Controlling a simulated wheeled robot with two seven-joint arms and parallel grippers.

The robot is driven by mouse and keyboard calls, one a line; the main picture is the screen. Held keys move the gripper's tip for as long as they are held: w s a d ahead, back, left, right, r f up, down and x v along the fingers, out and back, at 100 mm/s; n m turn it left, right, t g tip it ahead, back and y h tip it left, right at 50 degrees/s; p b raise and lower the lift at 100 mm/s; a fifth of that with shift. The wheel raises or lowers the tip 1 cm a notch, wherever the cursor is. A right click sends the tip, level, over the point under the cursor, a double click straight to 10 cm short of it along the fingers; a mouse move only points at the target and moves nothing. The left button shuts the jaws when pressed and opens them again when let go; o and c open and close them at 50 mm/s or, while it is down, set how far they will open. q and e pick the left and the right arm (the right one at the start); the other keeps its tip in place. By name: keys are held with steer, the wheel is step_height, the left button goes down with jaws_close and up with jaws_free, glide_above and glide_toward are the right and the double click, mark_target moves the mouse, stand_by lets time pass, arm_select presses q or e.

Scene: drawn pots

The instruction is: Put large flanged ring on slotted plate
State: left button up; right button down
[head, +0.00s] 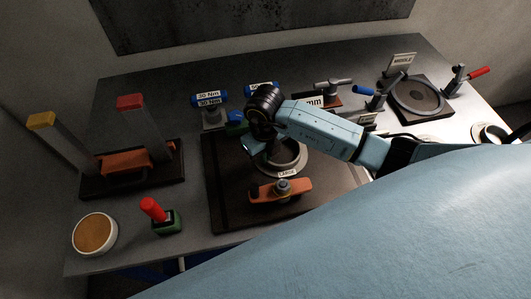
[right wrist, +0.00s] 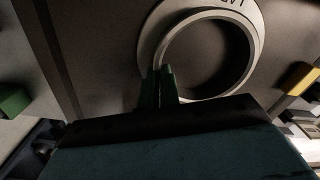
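The large flanged ring (head: 291,166) is pale grey, with a wide rim and a label reading LARGE. It shows over a broad dark plate (head: 226,190); slots in this plate are not clear. In the right wrist view the ring (right wrist: 252,22) fills the upper middle. My right gripper (head: 258,150) is at the ring's left side, partly hiding it. Its two green fingers (right wrist: 159,70) are close together across the ring's rim and appear shut on it. Whether the ring touches the plate is hard to tell. My left gripper is not in view.
An orange clamp piece (head: 280,190) sits in front of the ring. At left stand an orange block with two posts (head: 130,160), a round tan-topped dish (head: 95,233) and a red-handled green block (head: 163,218). A round fixture (head: 418,96) labelled MIDDLE stands back right.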

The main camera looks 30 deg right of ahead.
steer(key=c, duration=1.6)
jaws_free()
steer(key=shift+f, duration=0.1)
step_height(320, 180, up, 12)
steer(key=shift+r+b, duration=0.2)
steer(key=shift+b, duration=0.25)
steer(key=shift+a, duration=0.1)
